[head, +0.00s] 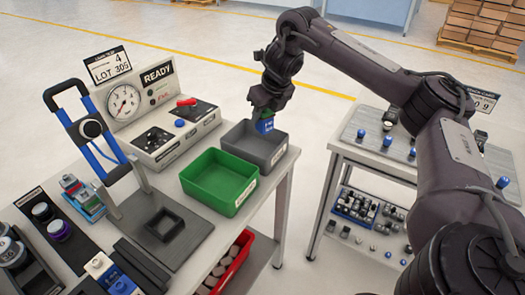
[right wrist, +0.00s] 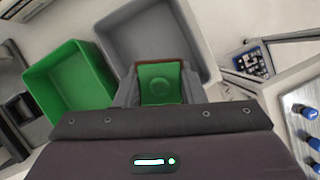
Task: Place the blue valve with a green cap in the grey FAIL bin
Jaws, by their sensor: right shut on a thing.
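My right gripper (head: 267,108) is above the grey bin (head: 261,149), near its far side. It is shut on the valve (head: 265,126), whose blue body with a white mark hangs below the fingers in the head view. In the right wrist view the valve's green cap (right wrist: 160,83) shows between the fingers. The grey bin (right wrist: 124,33) also lies below and beyond the gripper there, and its visible floor looks empty. The fingers hide part of the valve. My left gripper is not in view.
An empty green bin (head: 220,180) stands beside the grey one. A test panel with a gauge (head: 124,103) and a blue-handled press (head: 100,140) stand to the left. A second table (head: 345,150) with several valves is at right. A red bin (head: 237,262) sits below.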

